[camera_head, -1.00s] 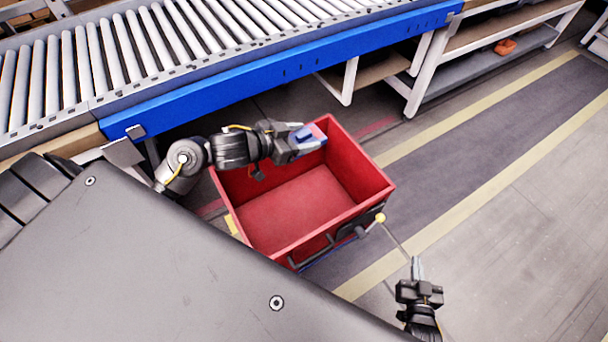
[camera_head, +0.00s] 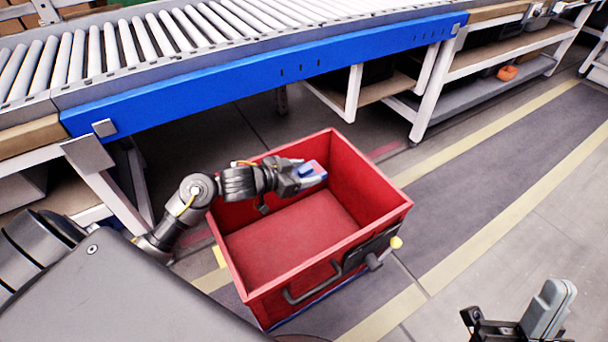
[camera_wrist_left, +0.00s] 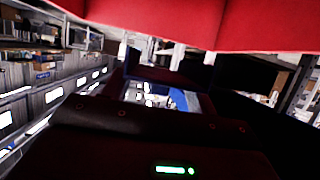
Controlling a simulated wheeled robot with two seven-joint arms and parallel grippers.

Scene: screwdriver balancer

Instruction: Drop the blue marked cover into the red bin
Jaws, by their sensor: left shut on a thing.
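The red bin (camera_head: 272,252) stands on the floor in the middle of the head view, and its inner floor shows bare. My left gripper (camera_head: 307,176) is over the bin's opening near the far right wall. It is shut on the blue marked cover (camera_head: 314,168), a small piece showing blue and reddish faces, partly hidden by the fingers. In the left wrist view a red bin wall (camera_wrist_left: 270,25) fills the top; the view is dark and the cover cannot be made out surely. My right gripper (camera_head: 552,305) is at the lower right, outside the bin, its finger gap not clear.
A roller conveyor with a blue side rail (camera_head: 270,75) runs behind the bin. A shelf (camera_head: 500,70) stands at the back right with a small orange item (camera_head: 507,73). Yellow floor lines (camera_head: 500,125) cross open floor at the right. The bin has a front handle (camera_head: 310,295).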

